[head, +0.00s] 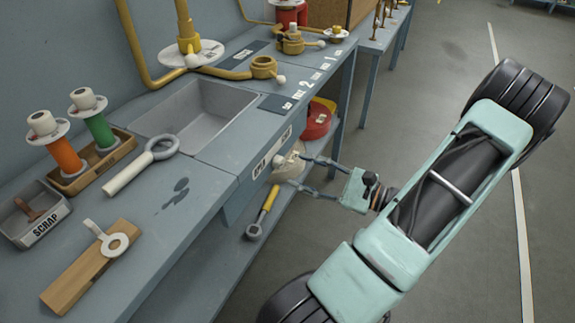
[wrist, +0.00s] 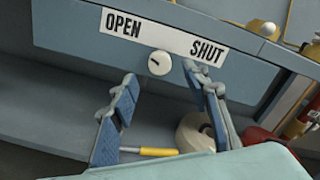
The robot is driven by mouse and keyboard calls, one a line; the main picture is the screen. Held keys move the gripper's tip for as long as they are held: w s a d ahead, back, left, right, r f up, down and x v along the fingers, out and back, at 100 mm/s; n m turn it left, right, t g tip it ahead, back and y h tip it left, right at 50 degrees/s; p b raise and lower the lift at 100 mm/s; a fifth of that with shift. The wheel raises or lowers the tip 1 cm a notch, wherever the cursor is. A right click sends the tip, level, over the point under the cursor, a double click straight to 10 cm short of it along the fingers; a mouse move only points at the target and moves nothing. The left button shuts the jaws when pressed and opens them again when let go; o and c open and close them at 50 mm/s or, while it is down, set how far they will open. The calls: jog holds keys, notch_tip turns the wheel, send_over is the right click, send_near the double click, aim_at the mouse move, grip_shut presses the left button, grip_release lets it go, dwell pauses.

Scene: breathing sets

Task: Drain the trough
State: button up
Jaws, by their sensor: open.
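The grey trough (head: 196,121) is set into the bench top; whether it holds liquid I cannot tell. On the bench front is a white label (wrist: 157,38) reading OPEN at left and SHUT at right; it also shows in the head view (head: 271,152). A round cream knob (wrist: 160,63) with a short dark mark sits just below the label, nearer OPEN. My gripper (wrist: 159,75) is open and empty, its blue fingers on either side of the knob in the wrist view. Contact is not visible. In the head view my gripper (head: 297,172) is at the bench front.
A yellow-handled tool (head: 266,207) and a cream roll (wrist: 194,133) lie on the lower shelf, below my fingers. A red round container (head: 316,120) is further along. A large white-handled ring tool (head: 140,168) lies before the trough.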

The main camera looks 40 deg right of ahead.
jog(key=shift+v, duration=2.7)
